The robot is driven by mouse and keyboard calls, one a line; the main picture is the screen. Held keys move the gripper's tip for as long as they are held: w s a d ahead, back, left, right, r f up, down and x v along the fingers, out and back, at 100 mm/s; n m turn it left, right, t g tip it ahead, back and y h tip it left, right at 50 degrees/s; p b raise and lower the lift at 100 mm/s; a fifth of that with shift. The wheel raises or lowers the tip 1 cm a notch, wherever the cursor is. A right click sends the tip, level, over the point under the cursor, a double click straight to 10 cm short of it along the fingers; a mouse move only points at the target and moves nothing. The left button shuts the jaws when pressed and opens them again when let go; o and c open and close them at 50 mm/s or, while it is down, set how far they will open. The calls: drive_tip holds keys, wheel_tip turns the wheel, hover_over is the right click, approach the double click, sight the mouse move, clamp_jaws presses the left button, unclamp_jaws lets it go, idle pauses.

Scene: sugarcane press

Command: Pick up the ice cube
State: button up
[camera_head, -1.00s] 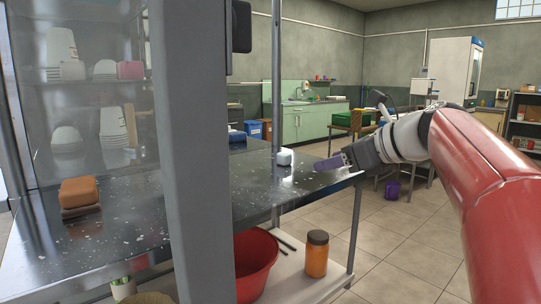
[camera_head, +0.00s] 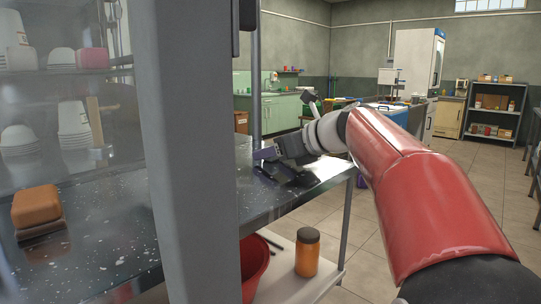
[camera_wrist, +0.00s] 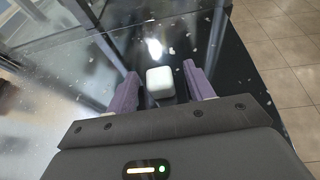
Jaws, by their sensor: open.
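The white ice cube (camera_wrist: 160,84) sits on the dark speckled counter (camera_wrist: 110,45) in the wrist view. My gripper (camera_wrist: 158,88) is open, with one purple finger on each side of the cube. In the head view my gripper (camera_head: 262,154) is low over the counter's right part, and the cube is hidden there.
A grey post (camera_head: 190,150) stands in front of the counter at left. An orange-brown block (camera_head: 37,206) lies behind the glass. An orange jar (camera_head: 307,252) and a red basin (camera_head: 254,265) are on the shelf below. Tiled floor lies to the right.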

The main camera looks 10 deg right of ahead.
drive_tip(key=shift+w+a, duration=0.1)
drive_tip(key=c, duration=1)
